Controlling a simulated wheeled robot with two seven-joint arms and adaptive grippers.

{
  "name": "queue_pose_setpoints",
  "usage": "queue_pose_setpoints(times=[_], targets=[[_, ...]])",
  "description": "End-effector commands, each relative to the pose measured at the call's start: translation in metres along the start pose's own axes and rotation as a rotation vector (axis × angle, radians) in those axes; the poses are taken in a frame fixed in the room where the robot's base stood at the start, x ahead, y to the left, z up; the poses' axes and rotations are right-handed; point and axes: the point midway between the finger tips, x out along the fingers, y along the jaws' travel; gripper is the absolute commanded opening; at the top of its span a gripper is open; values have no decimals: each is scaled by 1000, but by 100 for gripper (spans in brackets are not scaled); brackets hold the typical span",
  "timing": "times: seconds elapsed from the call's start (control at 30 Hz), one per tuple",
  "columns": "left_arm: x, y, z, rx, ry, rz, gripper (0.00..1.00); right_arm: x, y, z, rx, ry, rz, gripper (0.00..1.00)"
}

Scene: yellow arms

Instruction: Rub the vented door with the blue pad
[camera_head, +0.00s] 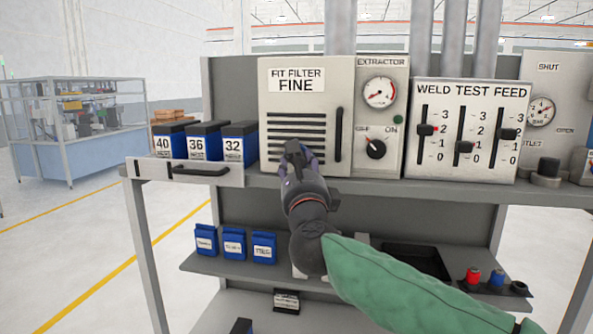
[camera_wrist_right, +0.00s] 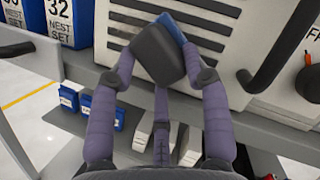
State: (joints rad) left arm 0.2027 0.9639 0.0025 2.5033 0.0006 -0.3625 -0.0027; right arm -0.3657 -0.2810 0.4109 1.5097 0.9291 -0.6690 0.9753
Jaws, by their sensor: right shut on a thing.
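The vented door (camera_head: 282,100) is a beige panel with dark horizontal slots, a vertical dark handle (camera_head: 338,134) and a label reading "FIT FILTER FINE". Its slots and handle also show in the right wrist view (camera_wrist_right: 243,38). My right gripper (camera_head: 298,166) is in front of the door's lower middle. It is shut on a dark grey block with a blue face, the blue pad (camera_wrist_right: 186,45). The pad is tilted, its blue face towards the slots. I cannot tell whether it touches the door. In the head view my gripper mostly hides it. My left gripper is not in view.
Blue boxes marked 40, 36 and 32 (camera_head: 240,143) stand left of the door. Right of it are the extractor panel (camera_head: 380,72) with gauge and knob, and the weld test feed sliders (camera_head: 463,148). A lower shelf (camera_head: 212,266) holds small blue packs (camera_head: 234,246).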

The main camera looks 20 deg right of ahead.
Motion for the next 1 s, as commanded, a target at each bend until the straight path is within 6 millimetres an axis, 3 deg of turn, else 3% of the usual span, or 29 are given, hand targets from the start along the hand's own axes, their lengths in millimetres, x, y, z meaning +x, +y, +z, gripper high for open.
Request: queue_pose_setpoints(times=[1.0], targets=[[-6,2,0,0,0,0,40,16,44,42,-1,-1,2,21]])
